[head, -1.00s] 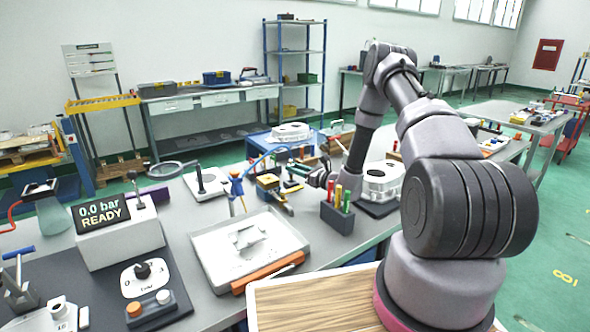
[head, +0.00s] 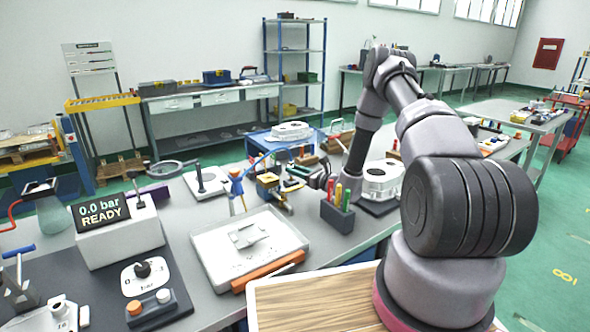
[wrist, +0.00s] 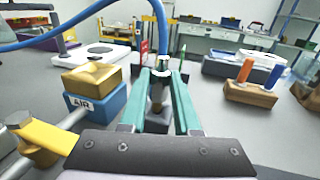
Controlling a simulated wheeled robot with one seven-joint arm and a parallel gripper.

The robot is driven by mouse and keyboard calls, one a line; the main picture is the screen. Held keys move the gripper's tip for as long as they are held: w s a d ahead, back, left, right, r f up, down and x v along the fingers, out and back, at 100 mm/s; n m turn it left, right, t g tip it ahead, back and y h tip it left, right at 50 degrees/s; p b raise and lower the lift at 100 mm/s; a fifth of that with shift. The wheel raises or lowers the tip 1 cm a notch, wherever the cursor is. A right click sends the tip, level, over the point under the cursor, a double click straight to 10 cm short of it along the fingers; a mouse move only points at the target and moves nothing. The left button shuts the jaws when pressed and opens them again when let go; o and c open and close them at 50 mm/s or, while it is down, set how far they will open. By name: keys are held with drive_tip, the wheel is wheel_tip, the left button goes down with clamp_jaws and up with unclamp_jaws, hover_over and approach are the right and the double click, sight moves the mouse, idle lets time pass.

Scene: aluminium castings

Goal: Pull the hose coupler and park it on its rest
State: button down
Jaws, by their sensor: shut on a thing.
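In the wrist view, my gripper (wrist: 162,75) has two long teal fingers closed on the hose coupler (wrist: 161,66), a small metallic fitting at the fingertips. The blue hose (wrist: 118,12) runs up from it and arcs off to the left. A dark part shows between the fingers below it; I cannot tell whether this joins the coupler. A blue block labelled AIR (wrist: 97,103), with a brass top, stands just left of the fingers. In the head view, the hose (head: 262,156) arcs near the yellow-topped block (head: 268,181). My fingers are mostly hidden there. I cannot identify the rest.
A grey tray (head: 212,268) lies in front. A white plate with a black post (head: 203,182) is further left. The display (head: 101,212) reads 0.0 bar READY.

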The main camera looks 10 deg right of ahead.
drive_tip(key=shift+f, duration=1.05)
drive_tip(key=c, duration=0.6)
unclamp_jaws()
drive_tip(key=shift+o, duration=0.2)
drive_tip(key=v, duration=1)
drive_tip(key=shift+s+d, duration=0.3)
